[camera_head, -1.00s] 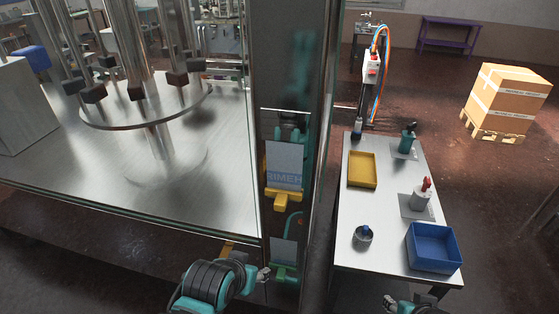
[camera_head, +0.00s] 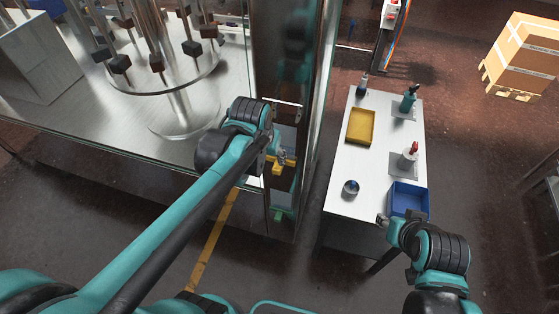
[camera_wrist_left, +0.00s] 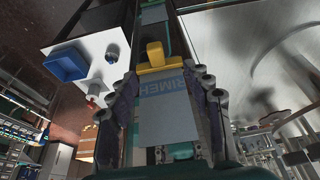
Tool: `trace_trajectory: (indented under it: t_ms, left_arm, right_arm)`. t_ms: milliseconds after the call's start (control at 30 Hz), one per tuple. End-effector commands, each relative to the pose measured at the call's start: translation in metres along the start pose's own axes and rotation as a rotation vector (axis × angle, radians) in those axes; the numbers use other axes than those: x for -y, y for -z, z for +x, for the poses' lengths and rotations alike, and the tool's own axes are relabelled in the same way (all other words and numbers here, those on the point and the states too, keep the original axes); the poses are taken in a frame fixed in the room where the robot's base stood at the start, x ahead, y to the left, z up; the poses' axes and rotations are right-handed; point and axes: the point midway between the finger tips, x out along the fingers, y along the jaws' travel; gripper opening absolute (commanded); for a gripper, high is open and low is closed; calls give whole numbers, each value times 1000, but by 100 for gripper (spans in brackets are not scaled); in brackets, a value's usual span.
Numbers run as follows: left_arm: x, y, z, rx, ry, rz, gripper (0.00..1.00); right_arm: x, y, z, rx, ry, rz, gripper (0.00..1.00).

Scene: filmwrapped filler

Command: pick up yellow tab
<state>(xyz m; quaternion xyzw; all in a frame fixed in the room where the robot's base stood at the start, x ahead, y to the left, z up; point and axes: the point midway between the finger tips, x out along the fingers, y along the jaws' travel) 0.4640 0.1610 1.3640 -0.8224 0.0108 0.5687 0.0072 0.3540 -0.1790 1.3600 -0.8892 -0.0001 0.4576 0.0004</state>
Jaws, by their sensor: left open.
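The yellow tab (camera_head: 287,163) is on the front of the dark machine column, partly hidden by my left gripper in the head view. My left gripper (camera_head: 283,155) is at the column, right by the tab. In the left wrist view its fingers (camera_wrist_left: 166,82) are spread on either side of the panel, and nothing is held. My right gripper (camera_head: 384,221) is small, beside the blue bin; its jaws are unclear.
The white table (camera_head: 346,170) carries a yellow tray (camera_head: 360,126), a blue bin (camera_head: 408,198), a grey pot with a blue top (camera_head: 351,188) and several bottles. The glass-sided machine (camera_head: 90,125) stands left. A box on a pallet (camera_head: 522,55) stands far right.

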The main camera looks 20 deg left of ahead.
Motion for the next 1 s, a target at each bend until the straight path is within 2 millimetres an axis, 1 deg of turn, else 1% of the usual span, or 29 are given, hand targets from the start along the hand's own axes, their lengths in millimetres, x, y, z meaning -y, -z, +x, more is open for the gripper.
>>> trace_trajectory:
  t_ms: [33, 100, 200, 300, 633, 833, 900, 1000]
  left_arm:
    - [-2, 11, 9, 22, -1, 3, 50]
    - [-4, 20, 19, 49, -1, 5, 50]
    - [-5, 28, 30, 76, -1, 7, 50]
    - [-6, 31, 38, 89, -1, 8, 50]
    - [-8, 26, 74, 92, -1, 9, 50]
    - [-11, 22, 103, 91, -1, 9, 50]
    - [-11, 21, 109, 91, -1, 8, 50]
    - [-10, 20, 113, 91, -1, 8, 50]
  right_arm:
    - [0, 0, 0, 0, 0, 0, 40]
    - [0, 0, 0, 0, 0, 0, 40]
    - [0, 0, 0, 0, 0, 0, 40]
    - [0, 0, 0, 0, 0, 0, 40]
    - [0, 2, -3, 0, 0, 0, 40]
    - [0, 5, -6, 0, 0, 0, 40]
    - [0, 5, -6, 0, 0, 0, 40]
    - [0, 5, -6, 0, 0, 0, 40]
